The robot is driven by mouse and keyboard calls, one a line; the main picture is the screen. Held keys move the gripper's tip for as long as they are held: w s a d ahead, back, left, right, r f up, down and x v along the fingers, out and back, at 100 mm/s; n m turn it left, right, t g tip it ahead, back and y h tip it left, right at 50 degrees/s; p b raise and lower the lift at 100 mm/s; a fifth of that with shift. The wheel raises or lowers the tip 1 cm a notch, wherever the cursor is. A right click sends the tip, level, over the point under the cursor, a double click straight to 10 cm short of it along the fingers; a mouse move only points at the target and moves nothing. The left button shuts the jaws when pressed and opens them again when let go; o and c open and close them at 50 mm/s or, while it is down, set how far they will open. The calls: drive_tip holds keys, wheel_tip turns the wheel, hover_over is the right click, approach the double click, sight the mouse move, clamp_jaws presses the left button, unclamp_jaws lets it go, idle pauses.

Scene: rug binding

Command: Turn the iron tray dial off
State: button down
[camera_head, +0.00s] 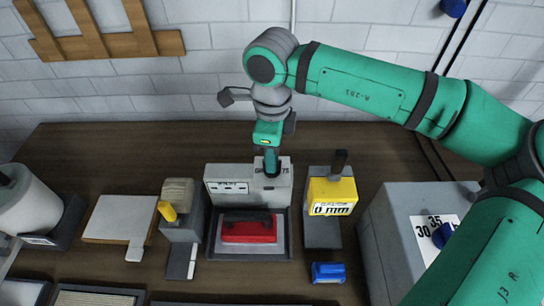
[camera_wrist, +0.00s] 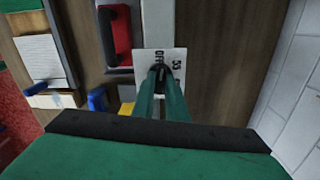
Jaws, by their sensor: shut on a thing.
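The iron tray (camera_head: 210,245) is a grey tray with a raised grey block (camera_head: 228,172) at its back. A red iron (camera_head: 248,230) lies in it and also shows in the wrist view (camera_wrist: 119,38). The dial (camera_wrist: 160,72) is a dark knob on a white marked plate (camera_wrist: 179,58) on top of the block. The plate carries OFF and numbers, partly covered. My gripper (camera_head: 271,168) points down onto the block and is shut on the dial; its green fingers (camera_wrist: 161,93) hide part of it. I cannot tell exactly which mark the dial points to.
A yellow gauge (camera_head: 333,192) reading 0 mm with a dark upright handle stands close right. A blue block (camera_head: 328,272) lies in front of it. A grey box (camera_head: 395,225) with another dial stands further right. A wooden block with a yellow part (camera_head: 178,192) stands left.

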drive_tip(key=shift+n, duration=0.9)
drive_tip(key=c, duration=1.8)
unclamp_jaws()
drive_tip(key=shift+o, duration=0.2)
drive_tip(key=shift+r, duration=0.1)
wheel_tip(320, 180, up, 11)
drive_tip(key=shift+f, duration=0.2)
